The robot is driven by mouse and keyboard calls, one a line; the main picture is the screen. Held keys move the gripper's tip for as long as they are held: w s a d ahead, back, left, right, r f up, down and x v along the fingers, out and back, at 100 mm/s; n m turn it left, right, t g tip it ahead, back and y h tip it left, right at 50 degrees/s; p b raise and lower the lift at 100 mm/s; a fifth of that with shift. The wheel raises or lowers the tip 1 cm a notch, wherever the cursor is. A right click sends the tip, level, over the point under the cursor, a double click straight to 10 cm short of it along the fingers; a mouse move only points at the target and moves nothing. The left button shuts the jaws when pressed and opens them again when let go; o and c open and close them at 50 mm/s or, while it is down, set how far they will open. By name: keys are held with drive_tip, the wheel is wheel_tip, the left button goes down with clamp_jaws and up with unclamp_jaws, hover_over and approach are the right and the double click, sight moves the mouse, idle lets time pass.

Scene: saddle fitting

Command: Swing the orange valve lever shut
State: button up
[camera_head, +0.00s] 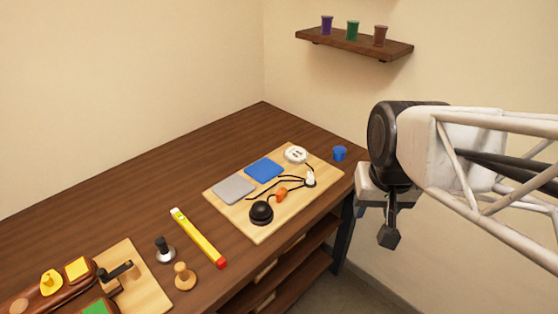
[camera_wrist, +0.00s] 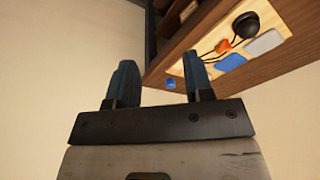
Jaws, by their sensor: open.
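A small orange piece (camera_head: 281,194) sits on the light wooden board (camera_head: 240,222) among thin black cables; it also shows in the wrist view (camera_wrist: 223,45). It is the only orange part I see there, and it is too small to tell its shape or how far it is turned. My gripper (camera_head: 388,236) hangs in the air right of the table, well apart from the board. In the wrist view its two blue fingers (camera_wrist: 161,82) are spread with nothing between them.
The board also holds a black dome (camera_head: 261,212), a grey pad (camera_head: 233,188), a blue pad (camera_head: 264,169) and a white round part (camera_head: 296,154). A blue cup (camera_head: 340,153) stands by the table's right edge. A yellow level (camera_head: 198,238) lies left of the board. The table's back is clear.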

drive_tip(key=w+a+f+m+g, duration=0.1)
drive_tip(key=w+a+f, duration=0.1)
drive_tip(key=w+a, duration=0.35)
drive_tip(key=w+a+f+m, duration=0.1)
drive_tip(key=w+a+f, duration=0.1)
drive_tip(key=w, duration=0.6)
drive_tip(key=m+g, duration=0.1)
drive_tip(key=m, duration=0.1)
hover_over(279, 192)
drive_tip(key=shift+d+f, duration=0.15)
drive_tip(key=shift+f, duration=4.55)
drive_tip(key=shift+f, duration=0.1)
drive_tip(key=shift+f, duration=3.8)
drive_tip(key=shift+c, duration=0.4)
clamp_jaws()
